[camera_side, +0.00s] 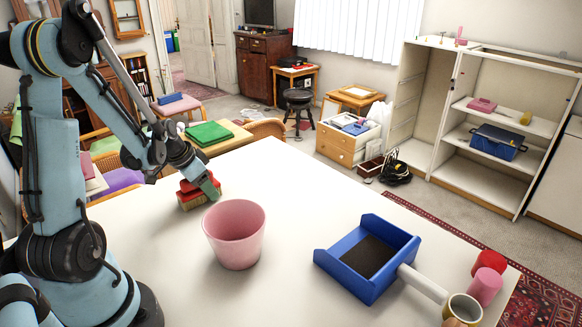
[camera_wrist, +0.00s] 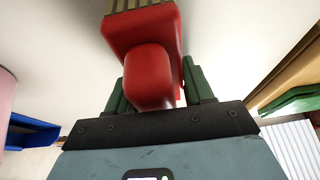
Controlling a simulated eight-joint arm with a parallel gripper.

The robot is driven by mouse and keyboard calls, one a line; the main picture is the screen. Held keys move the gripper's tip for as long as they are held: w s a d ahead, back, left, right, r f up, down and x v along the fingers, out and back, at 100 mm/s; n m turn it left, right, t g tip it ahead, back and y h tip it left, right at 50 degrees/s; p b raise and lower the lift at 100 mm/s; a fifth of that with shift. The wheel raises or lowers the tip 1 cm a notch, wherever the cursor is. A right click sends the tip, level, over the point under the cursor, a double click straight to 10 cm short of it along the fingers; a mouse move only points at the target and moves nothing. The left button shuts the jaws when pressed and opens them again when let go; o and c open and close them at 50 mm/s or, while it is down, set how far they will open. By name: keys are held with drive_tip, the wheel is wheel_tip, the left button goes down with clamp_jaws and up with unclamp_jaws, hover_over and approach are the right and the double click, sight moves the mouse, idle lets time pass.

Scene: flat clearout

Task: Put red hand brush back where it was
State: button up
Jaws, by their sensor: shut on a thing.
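The red hand brush (camera_wrist: 140,35) fills the middle of the wrist view, with tan bristles at its far edge. My gripper (camera_wrist: 150,95) has its two green fingers on either side of the brush's red handle and is shut on it. In the side view the red hand brush (camera_side: 188,186) is at my gripper (camera_side: 212,188), near the far left edge of the white table. It is low, at or just above the tabletop; I cannot tell if it touches. The gripper partly hides the brush there.
A pink bucket (camera_side: 235,238) stands right of the brush. A blue dustpan (camera_side: 322,260) with a pale handle lies farther right, near red and pink cups (camera_side: 485,287) and a yellowish mug (camera_side: 462,311). The table between bucket and dustpan is clear.

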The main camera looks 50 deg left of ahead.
drive_tip(key=o, duration=1.4)
drive_tip(key=shift+f, duration=0.1)
drive_tip(key=v, duration=1.2)
drive_tip(key=w+d+r+t, duration=0.1)
drive_tip(key=d, duration=0.7)
drive_tip(key=w+d+t, duration=0.1)
drive_tip(key=d, duration=0.6)
drive_tip(key=w+d+r, duration=0.1)
drive_tip(key=d, duration=0.7)
drive_tip(key=shift+d+r+t, duration=0.3)
drive_tip(key=shift+d+t, duration=0.05)
drive_tip(key=shift+t, duration=0.05)
